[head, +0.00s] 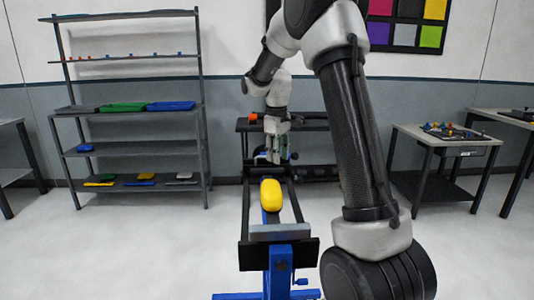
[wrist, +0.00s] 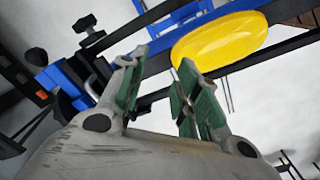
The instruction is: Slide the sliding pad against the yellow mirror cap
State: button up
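The yellow mirror cap (head: 271,194) rests on a narrow dark-railed stand with blue parts, and is large in the wrist view (wrist: 220,45). My gripper (head: 277,157) is over the far part of the stand, behind the cap. In the wrist view, its green-padded fingers (wrist: 160,65) are apart with nothing between them; the right one overlaps the cap's lower edge in the picture. A grey-blue block (head: 279,232) lies across the near end of the rails, apart from the cap. I cannot tell for certain whether it is the sliding pad.
A blue and black clamp assembly (wrist: 75,75) shows left in the wrist view. A shelf rack (head: 130,110) with coloured trays and caps stands left. A side table (head: 445,135) with small parts stands right. Open floor lies on both sides of the stand.

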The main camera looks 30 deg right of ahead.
jog(key=w+d+f+n, duration=0.1)
jog(key=w+d+n, duration=0.15)
jog(key=w, duration=0.65)
notch_tip(320, 180, up, 4)
jog(key=n+t, duration=0.2)
jog(key=n, duration=0.2)
send_over(267, 169)
jog(key=f, duration=0.2)
jog(key=w+f+n, duration=0.1)
jog(key=f, duration=0.2)
jog(key=f+n, duration=0.1)
jog(key=f, duration=0.2)
jog(key=shift+w+d, duration=0.2)
jog(key=shift+d, duration=0.15)
jog(key=shift+r, duration=0.1)
jog(key=shift+c, duration=0.5)
grip_shut()
